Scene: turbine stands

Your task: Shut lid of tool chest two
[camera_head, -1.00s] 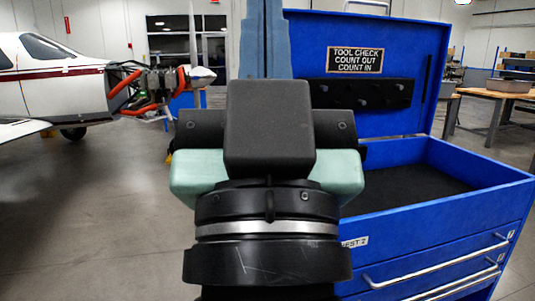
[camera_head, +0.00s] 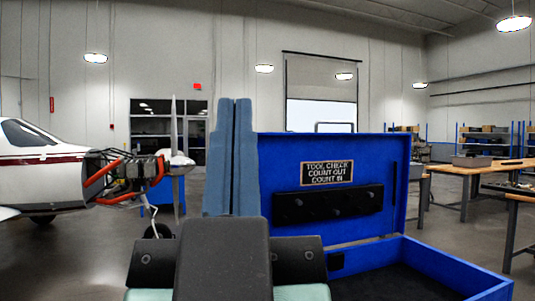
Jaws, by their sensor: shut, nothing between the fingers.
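The blue tool chest's lid (camera_head: 280,160) stands open and upright, with its inner face towards me. It bears a "TOOL CHECK COUNT OUT COUNT IN" plate and a black strip with pegs. A handle (camera_head: 335,127) shows at the lid's top edge. The chest body (camera_head: 450,266) shows only partly at the bottom right, with a dark lining inside; its front is out of frame. My gripper (camera_head: 234,102) points upward with its two blue-grey fingers shut together and empty. In the picture the fingers overlap the lid's left edge; I cannot tell whether they touch it.
An aircraft (camera_head: 40,170) with an exposed engine (camera_head: 125,175) stands at the left. A wooden workbench (camera_head: 475,170) and shelves stand at the back right. Open floor (camera_head: 75,255) lies to the left of the chest.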

